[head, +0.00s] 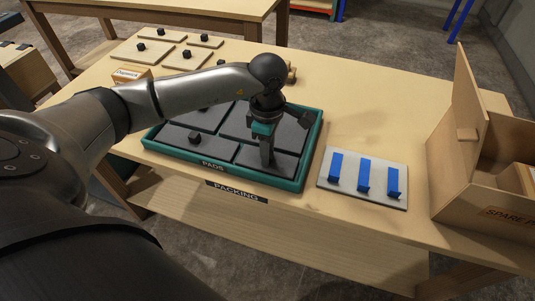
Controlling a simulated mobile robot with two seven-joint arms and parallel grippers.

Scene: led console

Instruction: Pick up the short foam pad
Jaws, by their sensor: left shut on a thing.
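The green tray labelled PADS (301,184) sits on the table and holds several dark grey foam pads with black knobs. The short foam pad (286,166) lies in the tray's front right part. My left gripper (267,157) points down over this pad and is shut on it, at about its middle. The fingers hide the pad's knob, and I cannot tell whether the pad is lifted at all. Another foam pad (212,147) lies to the left of it. My right gripper is not in view.
A light plate with blue strips (363,177) lies right of the tray. An open wooden spare-parts box (452,187) stands at the right edge. Wooden panels with black knobs (186,58) lie at the back left. The table between tray and plate is narrow but clear.

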